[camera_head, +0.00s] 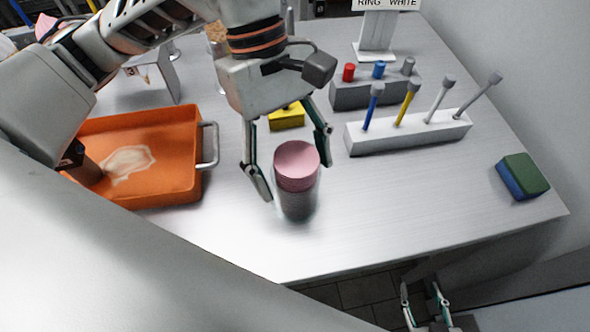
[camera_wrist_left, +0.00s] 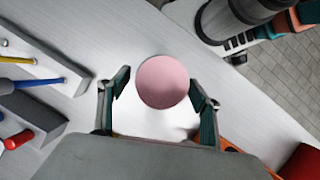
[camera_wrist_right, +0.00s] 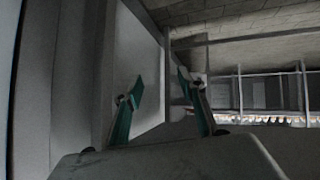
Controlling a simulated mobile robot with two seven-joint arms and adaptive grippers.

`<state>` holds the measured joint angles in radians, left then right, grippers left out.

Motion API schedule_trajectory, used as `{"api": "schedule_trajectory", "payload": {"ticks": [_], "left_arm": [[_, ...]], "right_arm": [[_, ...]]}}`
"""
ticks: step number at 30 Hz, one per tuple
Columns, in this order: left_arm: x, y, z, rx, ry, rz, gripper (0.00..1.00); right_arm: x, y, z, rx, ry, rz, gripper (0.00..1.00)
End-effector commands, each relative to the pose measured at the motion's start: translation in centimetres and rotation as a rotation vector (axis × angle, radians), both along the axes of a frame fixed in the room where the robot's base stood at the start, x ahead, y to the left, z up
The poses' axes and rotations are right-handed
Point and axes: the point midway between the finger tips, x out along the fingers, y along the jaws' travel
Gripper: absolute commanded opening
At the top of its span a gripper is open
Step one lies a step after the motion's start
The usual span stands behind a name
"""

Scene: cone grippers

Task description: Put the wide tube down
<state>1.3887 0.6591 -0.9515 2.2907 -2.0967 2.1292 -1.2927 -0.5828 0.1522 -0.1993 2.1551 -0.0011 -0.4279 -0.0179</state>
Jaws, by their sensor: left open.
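The wide tube (camera_head: 297,182) has a pink top and a dark grey, ribbed-looking body. It stands upright on the white table near the front edge. My left gripper (camera_head: 296,178) is open, with one finger on each side of the tube and visible gaps between. In the left wrist view the tube's pink top (camera_wrist_left: 163,82) lies between the two fingertips, apart from both. My right gripper (camera_head: 428,300) is low at the bottom right of the head view, beyond the table's front edge. It is open and empty; its fingers also show apart in the right wrist view (camera_wrist_right: 160,95).
An orange tray (camera_head: 196,130) with a handle stands left. A white rack (camera_head: 400,140) with several coloured rods, a grey block (camera_head: 345,97) with pegs and a yellow block (camera_head: 286,119) stand behind. A green and blue sponge (camera_head: 522,177) lies right. The front right tabletop is clear.

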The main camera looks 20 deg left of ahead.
Motion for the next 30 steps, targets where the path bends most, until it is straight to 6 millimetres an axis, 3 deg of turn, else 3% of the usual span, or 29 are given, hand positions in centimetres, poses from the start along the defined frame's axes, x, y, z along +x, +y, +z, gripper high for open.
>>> {"api": "schedule_trajectory", "payload": {"ticks": [9, 15, 30], "left_arm": [[1.5, 2.1, 6.4, 0.001, -0.008, 0.005, 0.64], [2.0, 3.0, 8.9, 0.001, -0.004, 0.002, 0.64], [2.2, 3.3, 9.7, -0.001, -0.001, 0.0, 0.64]], "right_arm": [[-0.1, -0.3, 0.0, -0.007, 0.004, -0.003, 0.4], [-0.3, -0.4, 0.0, -0.006, 0.008, -0.007, 0.4], [-1.0, -0.3, -0.6, -0.004, 0.025, -0.011, 0.4]]}}
